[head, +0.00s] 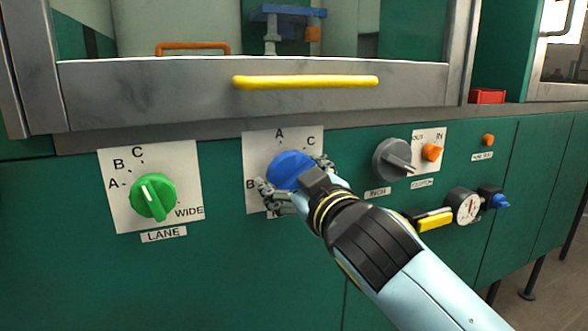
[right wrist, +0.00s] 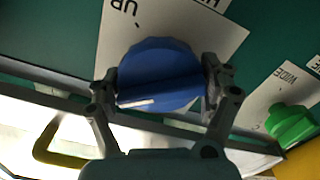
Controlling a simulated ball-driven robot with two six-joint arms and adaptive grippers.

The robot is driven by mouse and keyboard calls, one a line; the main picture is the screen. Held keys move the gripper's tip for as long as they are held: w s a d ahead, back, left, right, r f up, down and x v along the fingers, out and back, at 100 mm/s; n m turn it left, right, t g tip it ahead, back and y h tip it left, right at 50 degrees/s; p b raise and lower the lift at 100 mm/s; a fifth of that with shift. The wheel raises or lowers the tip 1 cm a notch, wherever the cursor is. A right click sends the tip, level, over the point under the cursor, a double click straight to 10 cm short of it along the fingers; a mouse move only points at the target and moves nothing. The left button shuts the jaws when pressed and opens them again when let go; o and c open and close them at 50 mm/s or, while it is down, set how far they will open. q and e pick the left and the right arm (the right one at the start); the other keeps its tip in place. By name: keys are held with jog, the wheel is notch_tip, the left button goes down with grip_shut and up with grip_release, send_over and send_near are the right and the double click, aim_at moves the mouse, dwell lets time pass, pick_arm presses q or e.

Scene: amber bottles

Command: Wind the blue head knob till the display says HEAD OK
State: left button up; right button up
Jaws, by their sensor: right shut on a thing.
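The blue head knob (head: 288,169) sits on a white plate (head: 255,150) marked A, B and C on the green machine front. My right gripper (head: 294,178) reaches it from the lower right, its fingers shut on opposite sides of the knob. In the right wrist view the blue knob (right wrist: 158,66) is between the two fingertips (right wrist: 160,88), and its white pointer line shows on the raised grip bar. The gripper hides the lower right of the plate in the head view. My left gripper is not in view. No display reading shows in either view.
A green LANE knob (head: 153,197) is to the left. A grey knob (head: 392,159), an orange clutch knob (head: 432,152), a gauge (head: 466,206) and a yellow lever (head: 434,220) are to the right. A yellow bar handle (head: 305,82) juts out above.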

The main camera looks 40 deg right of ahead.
jog(key=shift+r+n, duration=0.1)
jog(key=shift+n, duration=0.2)
jog(key=o, duration=0.7)
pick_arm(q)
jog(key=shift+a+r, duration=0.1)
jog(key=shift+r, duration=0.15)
pick_arm(e)
jog(key=o, duration=0.4)
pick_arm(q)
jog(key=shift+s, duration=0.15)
pick_arm(e)
jog(key=v, duration=1.2)
